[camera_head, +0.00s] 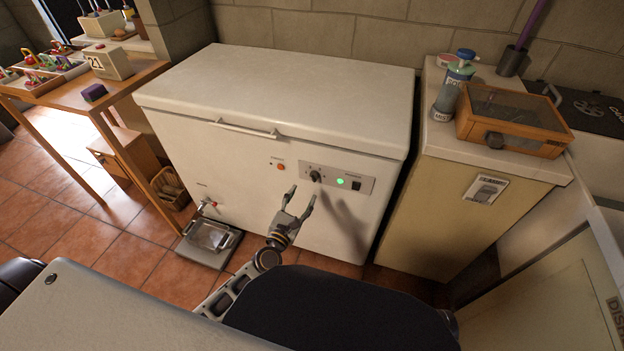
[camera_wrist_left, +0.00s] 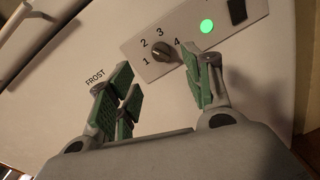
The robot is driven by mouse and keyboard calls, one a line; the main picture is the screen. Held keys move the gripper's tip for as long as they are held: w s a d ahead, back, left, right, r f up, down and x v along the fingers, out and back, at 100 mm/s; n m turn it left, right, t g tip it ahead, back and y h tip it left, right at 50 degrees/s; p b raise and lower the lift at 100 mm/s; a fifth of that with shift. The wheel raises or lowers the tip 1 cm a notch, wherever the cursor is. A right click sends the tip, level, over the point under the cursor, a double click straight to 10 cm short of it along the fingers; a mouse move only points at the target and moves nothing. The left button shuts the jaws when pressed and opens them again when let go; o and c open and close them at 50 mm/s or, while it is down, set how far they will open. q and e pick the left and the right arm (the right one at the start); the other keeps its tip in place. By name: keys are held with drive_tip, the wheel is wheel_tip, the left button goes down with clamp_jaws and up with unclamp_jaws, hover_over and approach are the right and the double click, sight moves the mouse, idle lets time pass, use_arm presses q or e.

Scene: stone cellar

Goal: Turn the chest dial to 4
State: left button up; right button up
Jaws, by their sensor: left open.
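The white chest freezer (camera_head: 300,95) stands against the wall with its lid shut. Its control panel (camera_head: 356,180) is on the front, at the right. The dark round dial (camera_head: 316,176) is on that panel; the wrist view shows the dial (camera_wrist_left: 164,52) with 1, 2, 3 and 4 printed around it. I cannot tell surely which number its pointer faces. My left gripper (camera_head: 301,199) is open and empty, in front of and slightly below the dial, apart from it. In the wrist view its green-padded fingers (camera_wrist_left: 158,78) are spread, with the dial beyond the gap. My right gripper is not in view.
A green light (camera_head: 340,183) and black switch (camera_head: 355,186) sit right of the dial; a red button (camera_head: 281,167) is to its left. The lid handle (camera_head: 246,129) juts out above. A drain tray (camera_head: 210,237) lies on the floor. A cream cabinet (camera_head: 450,210) stands close on the right.

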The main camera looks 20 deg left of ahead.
sight(312, 179)
use_arm(q)
drive_tip(key=shift+w+d, duration=0.25)
drive_tip(key=shift+w, duration=1.8)
drive_tip(key=shift+w+d, duration=0.2)
drive_tip(key=shift+w, duration=1.85)
drive_tip(key=shift+w+d, duration=0.1)
drive_tip(key=shift+w, duration=0.45)
drive_tip(key=c, duration=1)
